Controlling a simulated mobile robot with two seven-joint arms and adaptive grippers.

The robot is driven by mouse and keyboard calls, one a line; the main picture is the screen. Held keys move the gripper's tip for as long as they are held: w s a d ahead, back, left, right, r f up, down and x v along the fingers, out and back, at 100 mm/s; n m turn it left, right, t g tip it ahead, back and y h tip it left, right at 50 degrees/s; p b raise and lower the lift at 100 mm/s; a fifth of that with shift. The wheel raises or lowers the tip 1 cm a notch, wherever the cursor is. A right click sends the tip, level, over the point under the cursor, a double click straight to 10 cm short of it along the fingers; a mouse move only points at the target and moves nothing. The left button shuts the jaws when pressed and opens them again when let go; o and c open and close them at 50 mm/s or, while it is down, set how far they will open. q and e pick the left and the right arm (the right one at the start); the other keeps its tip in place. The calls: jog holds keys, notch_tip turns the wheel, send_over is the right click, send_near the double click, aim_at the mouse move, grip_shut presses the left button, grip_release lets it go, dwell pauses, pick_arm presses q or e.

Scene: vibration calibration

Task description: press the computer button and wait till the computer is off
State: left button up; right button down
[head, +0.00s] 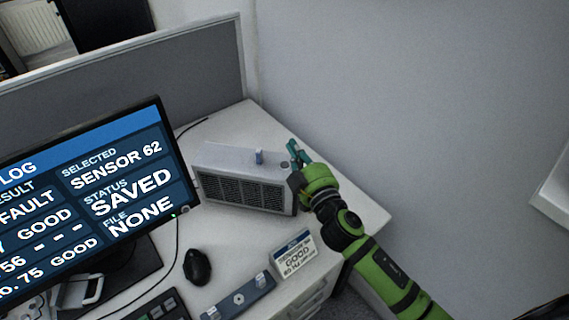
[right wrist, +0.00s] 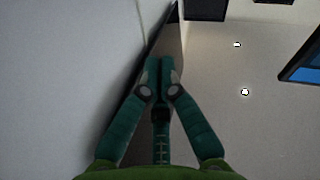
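The computer, a pale grey box with a dark vented front (head: 243,190), sits on the desk beside the wall in the head view. A small dark round spot, which looks like its button (head: 284,164), is on its top near the right end. A small blue-white stick (head: 259,157) stands upright on the top. My right gripper (head: 297,152) is at the computer's right end, near the button; I cannot tell whether it touches. In the right wrist view its teal fingertips (right wrist: 162,66) are together with nothing between them. My left gripper is not in view.
The monitor (head: 95,195) is lit at left and reads SAVED and FILE NONE. A partition (head: 130,85) stands behind, and a wall (head: 400,90) lies at right.

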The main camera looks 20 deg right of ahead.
jog(key=a+r+n+g+y, duration=0.85)
jog(key=a+n+y, duration=0.45)
jog(key=n, duration=0.4)
jog(key=w+d+f+g+h, duration=0.1)
jog(key=w+d+f+h, duration=0.1)
jog(key=d+h, duration=0.3)
jog(key=w+d+f+n+g+h, duration=0.1)
jog(key=w+d+f+h, duration=0.2)
jog(key=d, duration=0.4)
jog(key=shift+d+f+g+h, duration=0.35)
jog(key=shift+f+h, duration=0.2)
jog(key=shift+h, duration=0.55)
jog(key=shift+a+f+b, duration=0.1)
jog(key=shift+b, duration=0.2)
